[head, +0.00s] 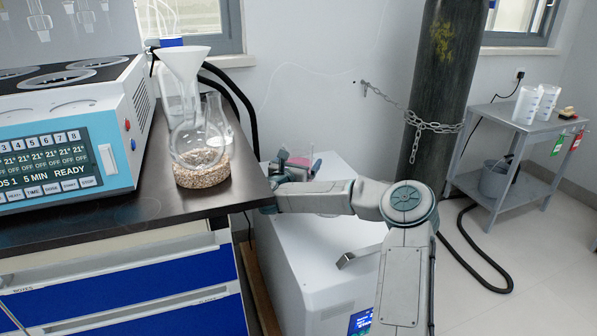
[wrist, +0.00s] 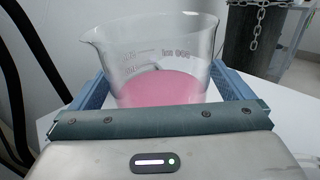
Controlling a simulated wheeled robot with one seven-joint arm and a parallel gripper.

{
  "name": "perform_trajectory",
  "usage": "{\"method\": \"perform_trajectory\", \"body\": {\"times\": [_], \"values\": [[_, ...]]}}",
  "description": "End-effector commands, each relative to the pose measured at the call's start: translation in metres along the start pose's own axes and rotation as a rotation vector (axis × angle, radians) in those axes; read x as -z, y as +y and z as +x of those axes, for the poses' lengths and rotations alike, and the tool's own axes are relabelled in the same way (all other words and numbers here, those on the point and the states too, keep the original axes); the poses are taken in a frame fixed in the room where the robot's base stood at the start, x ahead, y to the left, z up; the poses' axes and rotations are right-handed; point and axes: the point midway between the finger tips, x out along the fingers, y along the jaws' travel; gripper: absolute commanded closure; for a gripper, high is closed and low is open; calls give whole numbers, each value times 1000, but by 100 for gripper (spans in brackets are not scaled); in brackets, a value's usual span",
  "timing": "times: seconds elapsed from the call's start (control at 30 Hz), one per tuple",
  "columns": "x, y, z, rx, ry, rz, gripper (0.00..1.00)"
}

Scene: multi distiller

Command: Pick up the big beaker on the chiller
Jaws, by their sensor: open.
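The big beaker (wrist: 165,88) is clear glass with a spout and white markings, and holds pink liquid. In the wrist view it stands upright between the two blue fingers of my gripper (wrist: 160,84). The fingers are open, one on each side of the glass; I cannot tell whether either touches it. The beaker's lower part is hidden behind the gripper body. The white chiller (head: 305,262) stands on the floor right of the bench in the head view. My gripper (head: 296,162) is over its top, where only a little pink of the beaker shows.
The dark bench top (head: 120,212) is left of the chiller, with a round flask (head: 196,145) on a granular ring and a white funnel (head: 184,62). A chained gas cylinder (head: 440,90) stands behind right. A small grey table (head: 510,120) is at far right.

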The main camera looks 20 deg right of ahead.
Motion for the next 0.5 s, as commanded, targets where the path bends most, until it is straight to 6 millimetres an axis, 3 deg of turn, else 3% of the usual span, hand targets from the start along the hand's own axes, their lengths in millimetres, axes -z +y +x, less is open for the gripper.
{"method": "perform_trajectory", "body": {"times": [0.27, 0.4, 0.5], "values": [[0, 0, 3, 0, 0, 0, 3], [0, 0, 2, 0, 0, 0, 42], [-2, 0, 2, 0, -3, 1, 63]]}}
